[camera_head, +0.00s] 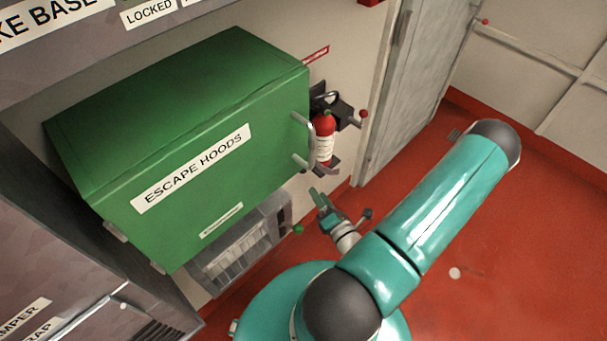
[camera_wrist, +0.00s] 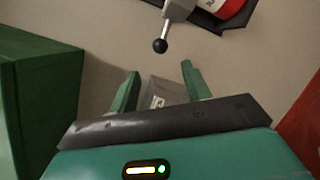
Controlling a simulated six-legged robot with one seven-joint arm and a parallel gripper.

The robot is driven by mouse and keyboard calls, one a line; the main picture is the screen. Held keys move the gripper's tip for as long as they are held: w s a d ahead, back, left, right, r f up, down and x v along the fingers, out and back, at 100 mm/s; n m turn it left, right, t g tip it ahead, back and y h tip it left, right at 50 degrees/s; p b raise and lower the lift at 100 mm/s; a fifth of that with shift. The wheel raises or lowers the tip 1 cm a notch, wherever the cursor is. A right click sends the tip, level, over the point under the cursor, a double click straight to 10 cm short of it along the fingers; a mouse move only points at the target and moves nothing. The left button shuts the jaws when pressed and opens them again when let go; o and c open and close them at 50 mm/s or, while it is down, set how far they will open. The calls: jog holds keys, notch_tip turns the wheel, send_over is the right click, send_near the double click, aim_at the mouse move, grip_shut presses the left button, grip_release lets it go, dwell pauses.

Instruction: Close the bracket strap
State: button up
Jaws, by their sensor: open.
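A red fire extinguisher (camera_head: 324,140) with a white label stands in a dark wall bracket (camera_head: 341,108) beside the green box. A bracket arm ending in a red ball (camera_head: 363,114) sticks out to the right. In the wrist view the extinguisher's red body (camera_wrist: 229,8) shows at the top edge. A grey metal lever with a black ball knob (camera_wrist: 160,46) hangs near it. I cannot tell which part is the strap; most of the bracket is out of that view. My gripper (camera_head: 319,198) is open and empty below the extinguisher; the knob is beyond its fingertips (camera_wrist: 160,70), apart from them.
The green escape hoods box (camera_head: 220,150) is close on the left, with grey handles on its right side. A grey vented unit (camera_head: 240,245) sits below it. A door frame (camera_head: 405,90) stands to the right. Red floor (camera_head: 480,270) is open at right.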

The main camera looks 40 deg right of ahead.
aim_at(305, 172)
jog(key=x, duration=1)
jog(key=shift+w+d, duration=0.1)
jog(key=shift+w, duration=0.1)
grip_shut()
